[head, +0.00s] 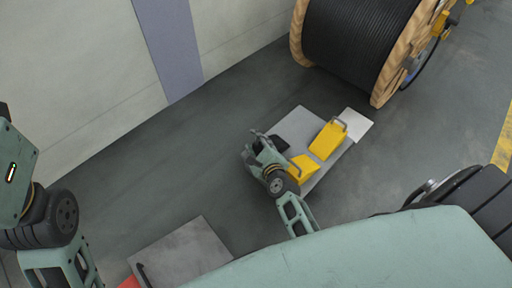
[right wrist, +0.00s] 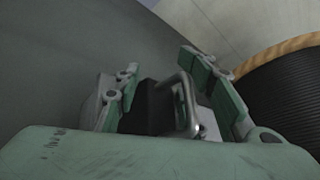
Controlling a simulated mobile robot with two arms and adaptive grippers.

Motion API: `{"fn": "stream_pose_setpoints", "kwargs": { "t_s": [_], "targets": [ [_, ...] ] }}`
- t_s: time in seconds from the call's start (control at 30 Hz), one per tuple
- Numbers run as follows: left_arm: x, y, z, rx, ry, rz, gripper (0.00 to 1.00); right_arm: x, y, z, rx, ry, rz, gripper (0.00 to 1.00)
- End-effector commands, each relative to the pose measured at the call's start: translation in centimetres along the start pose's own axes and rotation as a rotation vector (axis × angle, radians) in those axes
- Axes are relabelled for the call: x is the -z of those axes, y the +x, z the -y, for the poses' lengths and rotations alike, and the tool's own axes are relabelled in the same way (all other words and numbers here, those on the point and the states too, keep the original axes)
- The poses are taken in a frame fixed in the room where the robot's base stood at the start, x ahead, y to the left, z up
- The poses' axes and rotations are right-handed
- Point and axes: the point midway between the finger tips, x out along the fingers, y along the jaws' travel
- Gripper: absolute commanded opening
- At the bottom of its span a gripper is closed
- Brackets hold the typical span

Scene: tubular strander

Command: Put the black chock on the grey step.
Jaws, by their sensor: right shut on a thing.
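The black chock (head: 281,144) is at the near left part of a light grey platform, partly hidden by my right gripper (head: 259,144). In the right wrist view the black chock (right wrist: 150,106) lies between the two green fingers, with a grey handle on it. My right gripper is shut on it. I cannot tell whether the chock is touching the platform. A flat-topped grey block (head: 188,248), apparently the grey step, stands at the bottom of the head view, left of my right arm; its top is bare except for a dark bar at its left edge. My left gripper is out of view.
Two yellow chocks (head: 327,140) with handles stand on the light grey platform (head: 297,124), close to my right gripper. A large wooden cable reel (head: 383,77) stands behind. A red thing (head: 129,283) shows beside the grey block. The floor between platform and block is clear.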

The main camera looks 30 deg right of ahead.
Motion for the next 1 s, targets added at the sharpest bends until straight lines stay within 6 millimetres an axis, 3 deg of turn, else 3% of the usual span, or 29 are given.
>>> {"fn": "stream_pose_setpoints", "kwargs": {
  "t_s": [0.27,0.3,0.5,0.83,1.0],
  "targets": [
    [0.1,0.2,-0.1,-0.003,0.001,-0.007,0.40,0.1,0.1,0.0,0.003,0.001,0.001,0.00],
    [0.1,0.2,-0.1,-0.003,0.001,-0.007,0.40,0.3,0.1,-0.2,-0.001,0.002,-0.001,0.40],
    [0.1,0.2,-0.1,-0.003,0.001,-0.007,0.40,0.3,0.1,-0.2,0.000,0.001,-0.001,0.57],
    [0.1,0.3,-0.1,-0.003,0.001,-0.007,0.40,0.2,0.0,-0.1,0.000,0.001,0.000,0.59],
    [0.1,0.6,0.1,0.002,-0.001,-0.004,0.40,0.1,-1.9,0.0,-0.001,0.000,-0.002,0.59]
  ]
}}
